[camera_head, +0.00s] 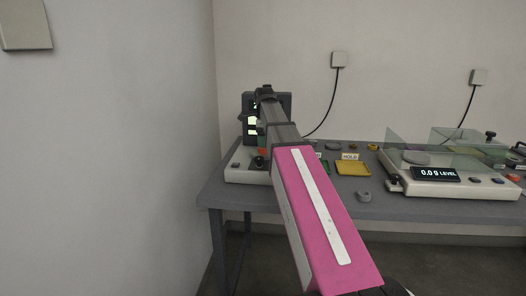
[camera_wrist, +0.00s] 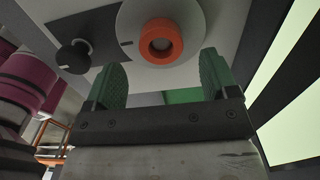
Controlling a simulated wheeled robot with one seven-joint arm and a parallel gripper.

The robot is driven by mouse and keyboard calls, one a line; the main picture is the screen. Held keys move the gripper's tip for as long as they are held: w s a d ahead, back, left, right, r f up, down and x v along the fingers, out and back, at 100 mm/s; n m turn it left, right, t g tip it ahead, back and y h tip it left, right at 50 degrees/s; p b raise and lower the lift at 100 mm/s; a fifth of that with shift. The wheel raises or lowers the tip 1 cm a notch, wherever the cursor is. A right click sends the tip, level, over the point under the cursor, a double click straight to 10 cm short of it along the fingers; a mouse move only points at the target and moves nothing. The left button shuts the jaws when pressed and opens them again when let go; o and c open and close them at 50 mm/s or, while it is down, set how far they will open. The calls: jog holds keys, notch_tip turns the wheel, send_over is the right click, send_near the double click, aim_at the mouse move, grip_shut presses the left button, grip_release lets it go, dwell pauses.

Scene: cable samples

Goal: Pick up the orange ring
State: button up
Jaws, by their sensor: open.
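The orange ring (camera_wrist: 161,41) shows in the wrist view, on a pale round disc (camera_wrist: 190,20) at the top middle. It lies beyond my gripper's fingertips and between their lines. My gripper (camera_wrist: 160,72) has two green ridged fingers spread apart, with nothing between them. The fingers do not touch the ring. In the head view a small orange patch (camera_head: 262,151) shows beside my arm at the grey device, probably the same ring. My arm hides most of that area and the gripper there.
A black knob (camera_wrist: 74,56) sits left of the ring. The device base (camera_head: 240,172) stands at the table's left end. Right of my arm are a yellow tray (camera_head: 352,169), a grey ring-shaped piece (camera_head: 364,197) and a scale (camera_head: 445,180) with glass panels. The table's front edge is bare.

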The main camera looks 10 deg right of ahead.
notch_tip(320, 180, down, 4)
jog(key=shift+d+r, duration=0.1)
jog(key=shift+r, duration=0.1)
jog(key=shift+w, duration=0.1)
jog(key=c, duration=1)
jog(key=shift+r, duration=0.15)
